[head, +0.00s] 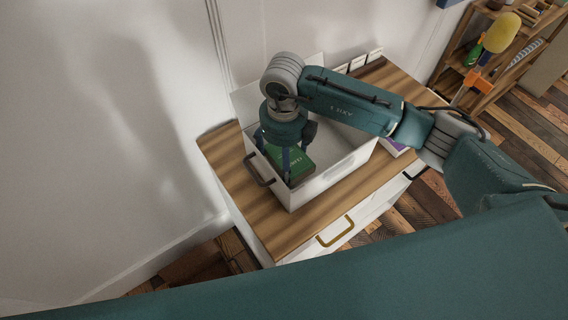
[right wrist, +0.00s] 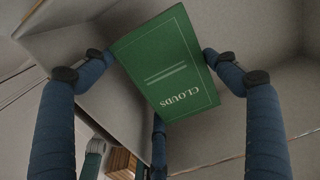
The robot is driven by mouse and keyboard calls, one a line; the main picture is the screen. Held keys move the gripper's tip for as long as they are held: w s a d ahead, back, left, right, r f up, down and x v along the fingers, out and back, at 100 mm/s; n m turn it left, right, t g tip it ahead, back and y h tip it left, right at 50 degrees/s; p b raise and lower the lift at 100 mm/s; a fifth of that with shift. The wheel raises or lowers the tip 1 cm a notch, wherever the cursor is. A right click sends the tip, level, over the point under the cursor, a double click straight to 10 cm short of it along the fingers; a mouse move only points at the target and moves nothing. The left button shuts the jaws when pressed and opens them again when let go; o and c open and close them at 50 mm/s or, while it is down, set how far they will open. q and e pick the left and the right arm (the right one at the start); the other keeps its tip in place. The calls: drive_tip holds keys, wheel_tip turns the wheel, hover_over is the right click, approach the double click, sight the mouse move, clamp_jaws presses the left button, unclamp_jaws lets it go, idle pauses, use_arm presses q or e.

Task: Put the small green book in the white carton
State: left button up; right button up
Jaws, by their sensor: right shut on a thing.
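The small green book (head: 291,160) is inside the white carton (head: 327,178), which stands on a wooden cabinet top. In the right wrist view the book (right wrist: 168,66) shows its cover with the word CLOUDS upside down. My right gripper (head: 284,165) reaches down into the carton, with its blue fingers around the book. The fingertips (right wrist: 160,60) press on the book's edges in the right wrist view. The carton's pale walls (right wrist: 270,110) surround the book there. Whether the book touches the carton floor is hard to tell. My left gripper is not in view.
The wooden cabinet top (head: 225,150) has bare room left of and in front of the carton. A purple item (head: 394,147) lies right of the carton, partly hidden by my arm. A shelf with a yellow-headed object (head: 502,33) stands at the far right.

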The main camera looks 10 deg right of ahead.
wheel_tip(320, 180, down, 4)
drive_tip(key=shift+r+p, duration=0.15)
drive_tip(key=shift+p, duration=0.15)
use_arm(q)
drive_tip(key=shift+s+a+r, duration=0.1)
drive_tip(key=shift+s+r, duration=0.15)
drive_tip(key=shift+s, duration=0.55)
use_arm(e)
drive_tip(key=shift+f, duration=0.2)
drive_tip(key=o, duration=1.2)
drive_tip(key=shift+c, duration=0.2)
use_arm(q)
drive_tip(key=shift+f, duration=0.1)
